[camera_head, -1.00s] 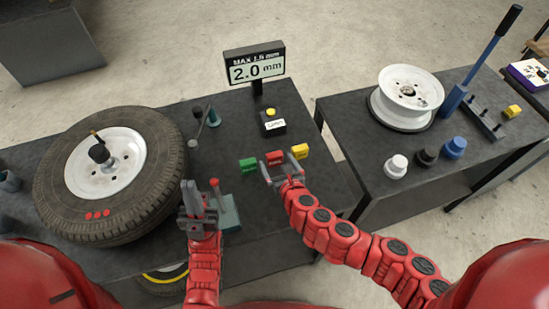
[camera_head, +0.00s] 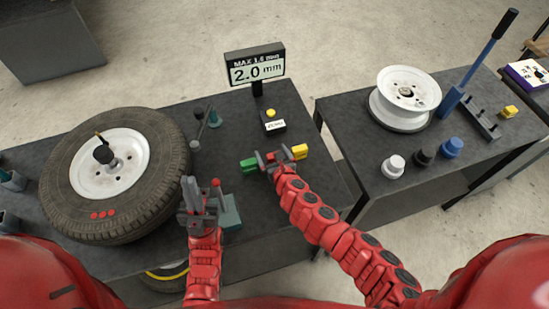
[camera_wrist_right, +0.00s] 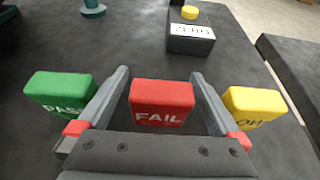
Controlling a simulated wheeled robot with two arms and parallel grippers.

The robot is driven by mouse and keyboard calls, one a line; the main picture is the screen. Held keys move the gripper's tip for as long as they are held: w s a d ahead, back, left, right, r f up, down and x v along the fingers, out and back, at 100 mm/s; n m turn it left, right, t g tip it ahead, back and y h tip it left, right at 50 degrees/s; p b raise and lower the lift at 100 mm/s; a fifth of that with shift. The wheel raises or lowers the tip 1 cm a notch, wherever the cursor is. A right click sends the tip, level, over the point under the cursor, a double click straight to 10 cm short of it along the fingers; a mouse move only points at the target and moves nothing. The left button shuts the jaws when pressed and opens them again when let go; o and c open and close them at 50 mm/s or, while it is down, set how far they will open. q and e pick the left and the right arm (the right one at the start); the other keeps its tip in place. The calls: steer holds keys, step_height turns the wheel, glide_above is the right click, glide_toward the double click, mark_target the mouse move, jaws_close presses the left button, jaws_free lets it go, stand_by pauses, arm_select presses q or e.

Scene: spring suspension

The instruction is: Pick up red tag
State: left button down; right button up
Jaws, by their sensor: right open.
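The red tag (camera_wrist_right: 162,102), marked FAIL, stands on the dark table between the open fingers of my right gripper (camera_wrist_right: 161,92) in the right wrist view. The fingers lie on either side of it, and I cannot tell whether they touch it. In the head view my right gripper (camera_head: 280,158) hides most of the red tag. A green PASS tag (camera_wrist_right: 62,92) is left of the fingers and a yellow tag (camera_wrist_right: 256,108) is right of them. My left gripper (camera_head: 196,192) is near the table's front edge, beside a grey-green block with a red knob; its finger gap is unclear.
A small dark box with a yellow button (camera_head: 271,119) stands behind the tags, below a display reading 2.0 mm (camera_head: 256,66). A large tire (camera_head: 64,205) lies at the left. A second table at the right holds a white rim (camera_head: 408,88).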

steer(key=c, duration=1.4)
